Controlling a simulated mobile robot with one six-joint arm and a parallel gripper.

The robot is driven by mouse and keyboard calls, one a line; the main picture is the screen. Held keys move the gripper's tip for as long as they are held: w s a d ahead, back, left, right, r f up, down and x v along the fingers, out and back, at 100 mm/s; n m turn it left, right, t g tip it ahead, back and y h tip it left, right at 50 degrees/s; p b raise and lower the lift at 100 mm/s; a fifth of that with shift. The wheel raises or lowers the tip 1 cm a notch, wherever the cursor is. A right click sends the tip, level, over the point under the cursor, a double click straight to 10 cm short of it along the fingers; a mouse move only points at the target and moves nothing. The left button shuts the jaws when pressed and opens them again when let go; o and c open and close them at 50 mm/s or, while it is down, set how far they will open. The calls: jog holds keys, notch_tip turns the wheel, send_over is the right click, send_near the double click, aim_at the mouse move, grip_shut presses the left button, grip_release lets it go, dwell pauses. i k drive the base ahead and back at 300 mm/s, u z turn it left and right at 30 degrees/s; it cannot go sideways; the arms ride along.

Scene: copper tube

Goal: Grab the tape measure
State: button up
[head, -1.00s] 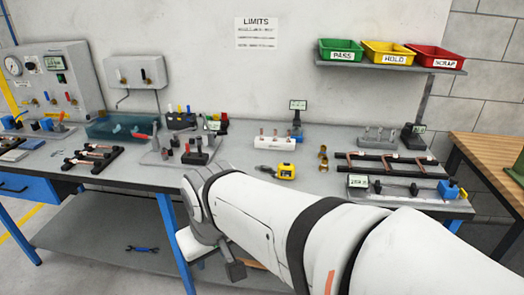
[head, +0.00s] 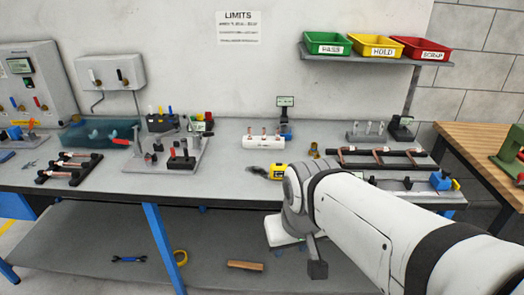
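The yellow and black tape measure (head: 278,171) lies on the grey workbench, near the middle of its front part. A dark piece sticks out on its left side. My arm comes in from the lower right, and its wrist stands just in front of the tape measure and to its right, close to hiding its right edge. My gripper (head: 300,250) hangs below the wrist, in front of the bench edge and lower than the bench top. Its fingers are not clearly visible, so I cannot tell whether it is open. The tape measure is apart from it.
A white block with copper pieces (head: 263,142) stands behind the tape measure, and brass fittings (head: 314,150) lie to its right. A black rack with copper tubes (head: 380,158) is further right. Bare bench top (head: 225,178) lies left of the tape measure. A lower shelf (head: 90,240) runs underneath.

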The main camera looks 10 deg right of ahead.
aim_at(277, 169)
jog(key=u, duration=0.05)
jog(key=i, duration=1)
jog(key=z, duration=0.05)
